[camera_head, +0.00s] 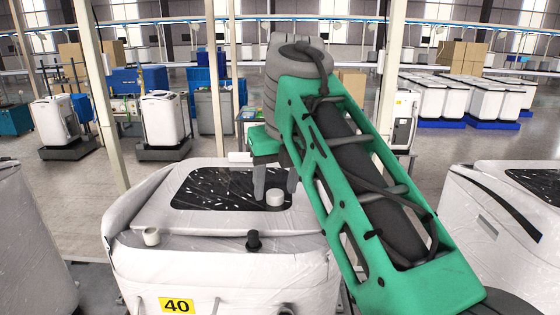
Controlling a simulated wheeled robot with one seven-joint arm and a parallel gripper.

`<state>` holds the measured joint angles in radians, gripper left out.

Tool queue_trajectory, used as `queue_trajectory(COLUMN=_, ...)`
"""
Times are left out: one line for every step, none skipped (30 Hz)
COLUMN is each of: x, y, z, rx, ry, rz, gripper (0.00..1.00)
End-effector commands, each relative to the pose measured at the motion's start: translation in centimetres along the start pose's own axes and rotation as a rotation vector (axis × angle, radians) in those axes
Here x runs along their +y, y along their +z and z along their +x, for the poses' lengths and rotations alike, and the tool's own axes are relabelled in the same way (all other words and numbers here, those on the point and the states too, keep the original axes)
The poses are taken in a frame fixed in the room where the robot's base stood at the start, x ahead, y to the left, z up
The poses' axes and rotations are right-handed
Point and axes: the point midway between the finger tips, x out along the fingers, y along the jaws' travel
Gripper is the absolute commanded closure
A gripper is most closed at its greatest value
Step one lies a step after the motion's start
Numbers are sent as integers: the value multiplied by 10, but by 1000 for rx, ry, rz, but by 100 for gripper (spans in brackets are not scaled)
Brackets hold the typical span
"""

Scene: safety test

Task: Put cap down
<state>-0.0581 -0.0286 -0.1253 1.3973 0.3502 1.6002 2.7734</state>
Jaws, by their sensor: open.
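A small white cap (275,197) rests upright on the dark speckled panel on top of a wrapped white machine, near the panel's right end. My gripper (274,186) points down over the cap with its two grey fingers spread, one to each side of it. The gripper is open. Whether a finger touches the cap I cannot tell. The panel (210,187) is partly hidden by my gripper and arm.
The wrapped machine (225,270) has a pale round fitting (151,236) and a black knob (253,240) on its front edge, and a yellow "40" label (177,306). Other wrapped machines stand at right (500,230) and left (30,240). The panel's left part is clear.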

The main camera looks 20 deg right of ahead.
Motion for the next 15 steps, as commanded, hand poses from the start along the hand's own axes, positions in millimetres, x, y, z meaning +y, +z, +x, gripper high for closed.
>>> queue_trajectory(x=-1, y=0, z=-5, rx=-3, ry=-1, rz=1, gripper=48)
queue_trajectory(x=-1, y=0, z=-9, rx=-3, ry=-2, rz=1, gripper=48)
queue_trajectory(x=-2, y=-1, z=-14, rx=-2, ry=-6, rz=1, gripper=48)
queue_trajectory(x=-2, y=0, z=-27, rx=-4, ry=-6, rz=1, gripper=48)
queue_trajectory(x=-1, y=1, z=-37, rx=-5, ry=-5, rz=1, gripper=48)
queue_trajectory(x=-1, y=0, z=-48, rx=-4, ry=-6, rz=0, gripper=48)
queue_trajectory(x=-1, y=0, z=-55, rx=-3, ry=-5, rz=0, gripper=48)
queue_trajectory(x=-1, y=0, z=-64, rx=-4, ry=-6, rz=2, gripper=48)
queue_trajectory(x=-1, y=0, z=-74, rx=-3, ry=-6, rz=0, gripper=48)
queue_trajectory(x=-1, y=1, z=-81, rx=-3, ry=-6, rz=0, gripper=48)
queue_trajectory(x=-1, y=0, z=-87, rx=-3, ry=-6, rz=1, gripper=48)
queue_trajectory(x=-1, y=0, z=-94, rx=-1, ry=-5, rz=2, gripper=48)
queue_trajectory(x=-1, y=0, z=-98, rx=-1, ry=-5, rz=2, gripper=48)
queue_trajectory(x=-1, y=0, z=-101, rx=0, ry=-5, rz=2, gripper=48)
queue_trajectory(x=-1, y=0, z=-105, rx=0, ry=-5, rz=1, gripper=48)
